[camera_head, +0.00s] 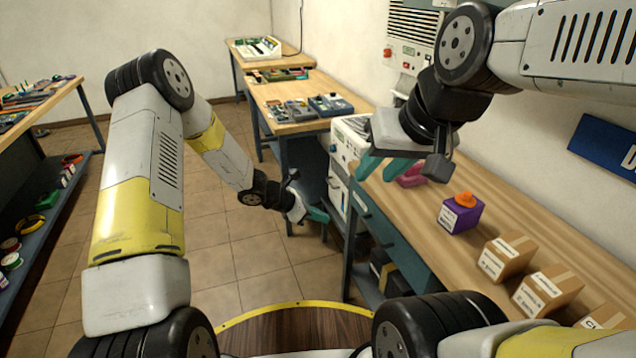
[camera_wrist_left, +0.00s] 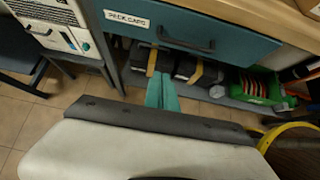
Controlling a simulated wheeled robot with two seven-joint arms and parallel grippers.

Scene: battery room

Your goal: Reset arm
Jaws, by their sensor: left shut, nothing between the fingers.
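My left arm reaches down over the floor. My left gripper (camera_head: 318,217) is shut and empty, beside the blue bench front. In the left wrist view its teal fingers (camera_wrist_left: 161,92) lie together, below a blue drawer (camera_wrist_left: 190,35) with a white label and a dark handle.
On the workbench are a pink object (camera_head: 412,175), a purple box (camera_head: 460,214) with an orange top, and cardboard boxes (camera_head: 506,256). A shelf (camera_head: 50,215) stands at the left. The tiled floor (camera_head: 240,262) between is clear. A green bin (camera_wrist_left: 262,90) sits under the bench.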

